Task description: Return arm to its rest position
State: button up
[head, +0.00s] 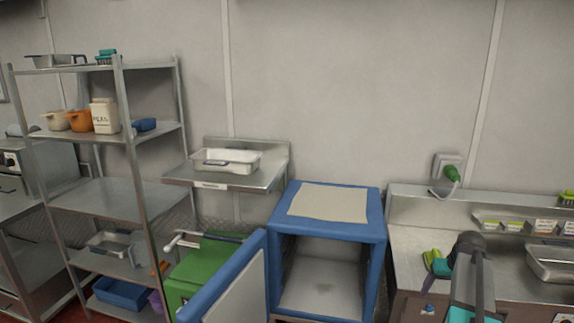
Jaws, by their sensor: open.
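A grey arm link of mine with a dark rounded joint (471,242) rises from the bottom edge at the lower right, in front of the steel counter (413,250). No mixing kettle can be made out.
A blue cabinet (377,230) stands open and looks empty, its door (245,285) swung toward me. A green box (205,262) stands behind the door. A steel shelf rack (128,140) is at left. A wall shelf (265,178) holds a tray (225,160).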

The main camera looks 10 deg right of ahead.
jog(key=s+a+f+n+g+y+b, duration=0.15)
jog(key=s+a+f, duration=0.25)
jog(key=a+f, duration=0.9)
jog(key=s+a+f+g, duration=0.3)
jog(key=a+f, duration=1)
jog(key=s+a+f+g, duration=0.1)
jog(key=s+a+f, duration=0.4)
jog(key=s, duration=0.3)
jog(key=s+a+f+n+g, duration=0.1)
jog(key=s+a+f+g, duration=0.1)
jog(key=s+a+f, duration=0.3)
jog(key=s+a+f+n+g+b, duration=0.1)
jog(key=s+a+f, duration=0.4)
jog(key=s, duration=0.8)
jog(key=a+h, duration=0.1)
jog(key=a, duration=0.2)
jog(key=shift+s+a+f, duration=0.2)
jog(key=shift+a+f, duration=0.15)
jog(key=shift+f, duration=0.05)
jog(key=shift+n+g, duration=0.25)
jog(key=c, duration=1)
jog(key=shift+c, duration=0.3)
